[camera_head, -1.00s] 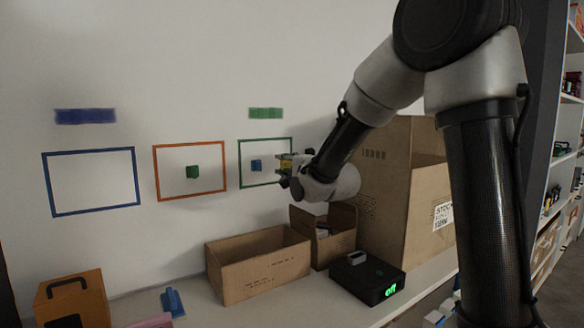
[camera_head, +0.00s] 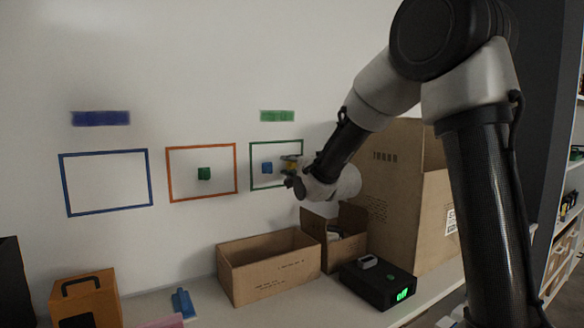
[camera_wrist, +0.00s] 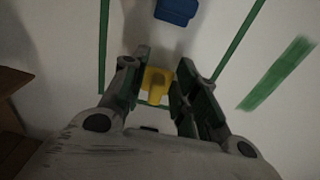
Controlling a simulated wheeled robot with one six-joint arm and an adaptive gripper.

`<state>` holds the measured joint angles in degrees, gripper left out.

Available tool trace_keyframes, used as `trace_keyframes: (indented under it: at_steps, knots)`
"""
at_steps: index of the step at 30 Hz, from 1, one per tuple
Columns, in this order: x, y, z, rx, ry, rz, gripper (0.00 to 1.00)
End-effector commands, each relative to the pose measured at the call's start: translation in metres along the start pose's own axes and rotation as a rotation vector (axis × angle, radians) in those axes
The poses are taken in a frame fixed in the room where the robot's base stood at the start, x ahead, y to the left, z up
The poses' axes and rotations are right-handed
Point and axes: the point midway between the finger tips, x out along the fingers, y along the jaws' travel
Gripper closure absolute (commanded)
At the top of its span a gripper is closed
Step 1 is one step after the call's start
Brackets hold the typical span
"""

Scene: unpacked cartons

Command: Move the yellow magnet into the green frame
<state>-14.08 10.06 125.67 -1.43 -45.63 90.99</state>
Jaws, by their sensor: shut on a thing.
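The green frame (camera_head: 250,174) is drawn on the white wall, right of the orange frame. A blue magnet (camera_head: 267,168) sits inside it; it also shows in the wrist view (camera_wrist: 177,10). My gripper (camera_head: 289,166) is at the right part of the green frame, close to the wall. In the wrist view my gripper (camera_wrist: 156,92) has its fingers on either side of the yellow magnet (camera_wrist: 156,79) and is shut on it. The magnet appears between the green frame's lines there. Whether it touches the wall I cannot tell. In the head view the yellow magnet (camera_head: 291,167) is partly hidden.
The orange frame (camera_head: 168,176) holds a green magnet (camera_head: 204,174). The blue frame (camera_head: 150,180) is empty. Below are an open carton (camera_head: 270,270), a smaller carton (camera_head: 345,246), a large carton (camera_head: 400,190) and a black box (camera_head: 378,285).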

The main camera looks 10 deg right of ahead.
Motion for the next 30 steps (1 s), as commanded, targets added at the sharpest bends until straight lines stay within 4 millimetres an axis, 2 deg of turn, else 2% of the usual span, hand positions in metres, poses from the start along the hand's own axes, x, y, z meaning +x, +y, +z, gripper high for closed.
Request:
trace_keyframes:
  at_steps: [11, 12, 16, 23, 27, 30]
  knots:
    - [0.006, 0.0, 0.0004, 0.0, 0.0, 0.0, 0.83]
    - [0.0064, -0.0001, 0.0004, 0.0, 0.0, 0.0, 0.69]
    - [0.0061, -0.0001, 0.0004, 0.0, 0.0, 0.0, 0.45]
    - [0.006, -0.0001, 0.0003, 0.0, 0.0, 0.0, 0.45]
    - [0.006, -0.0001, 0.0003, 0.0, 0.0, 0.0, 0.23]
    - [0.006, -0.0001, 0.0003, 0.0, 0.0, 0.0, 0.2]
